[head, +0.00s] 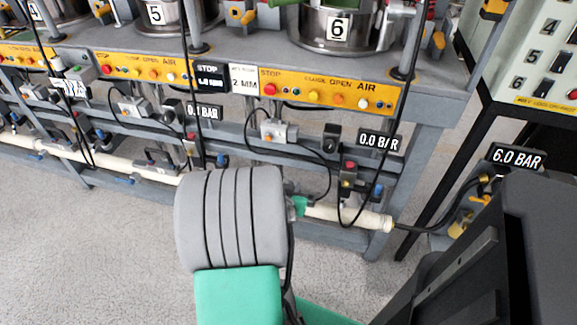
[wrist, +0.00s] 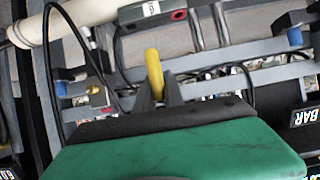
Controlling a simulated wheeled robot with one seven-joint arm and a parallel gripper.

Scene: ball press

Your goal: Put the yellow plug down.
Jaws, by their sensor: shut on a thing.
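The yellow plug (wrist: 154,72) is a short rounded yellow piece in the wrist view. It stands up from between the dark fingers of my gripper (wrist: 163,88), which is shut on it. The lower end of the plug is hidden by the fingers. Grey frame rails and small parts show behind the plug, and I cannot tell how far away they are. In the head view my own arm hides the gripper and the plug.
A grey press bench (head: 440,88) with yellow button panels (head: 320,90) stands ahead. Below it run a cream pipe (head: 350,214), black hoses and small valve boxes. A 6.0 BAR display (head: 517,157) is at the right. The grey floor (head: 90,240) is clear at the left.

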